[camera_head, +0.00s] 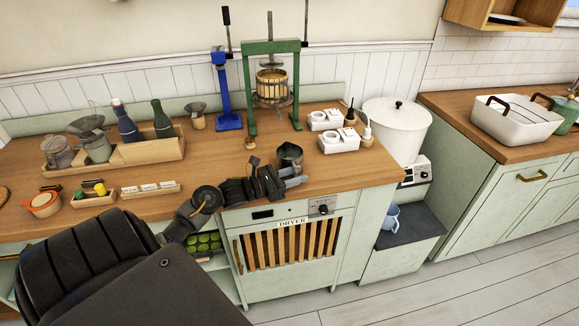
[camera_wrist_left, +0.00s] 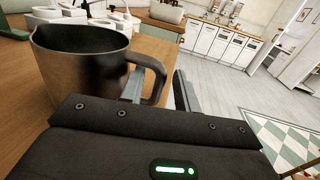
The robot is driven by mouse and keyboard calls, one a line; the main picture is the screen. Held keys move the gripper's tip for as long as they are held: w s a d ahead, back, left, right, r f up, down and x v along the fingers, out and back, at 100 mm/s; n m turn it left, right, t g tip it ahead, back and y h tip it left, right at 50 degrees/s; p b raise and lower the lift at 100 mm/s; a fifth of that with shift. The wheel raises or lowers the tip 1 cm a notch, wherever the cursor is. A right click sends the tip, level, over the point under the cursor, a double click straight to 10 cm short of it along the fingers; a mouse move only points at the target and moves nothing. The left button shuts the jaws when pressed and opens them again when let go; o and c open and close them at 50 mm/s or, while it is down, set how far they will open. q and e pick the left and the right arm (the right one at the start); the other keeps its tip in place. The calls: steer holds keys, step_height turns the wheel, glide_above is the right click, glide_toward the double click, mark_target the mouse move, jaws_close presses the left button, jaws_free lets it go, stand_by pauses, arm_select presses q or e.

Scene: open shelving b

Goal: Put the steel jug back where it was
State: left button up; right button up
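The steel jug (camera_head: 289,153) is a dark grey metal jug near the front edge of the wooden counter, in front of the green press. In the left wrist view the jug (camera_wrist_left: 85,75) appears upright, with its handle towards my gripper. My left gripper (camera_head: 297,177) reaches it from the front left. In the wrist view its fingers (camera_wrist_left: 160,90) lie on either side of the handle, one inside the loop, and appear closed on it. I cannot tell whether the jug's base touches the counter. My right gripper is not in view.
A green press (camera_head: 272,47) stands behind the jug. White cup trays (camera_head: 338,140) are to its right. A wooden caddy (camera_head: 150,150) with bottles and jugs stands at the left. The counter between caddy and press is mostly clear. A dryer (camera_head: 293,245) is below.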

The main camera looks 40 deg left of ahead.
arm_select(q)
steer(key=shift+s+a, duration=0.1)
steer(key=shift+s, duration=0.1)
steer(key=b+v, duration=0.3)
steer(key=v, duration=0.8)
steer(key=shift+s, duration=0.3)
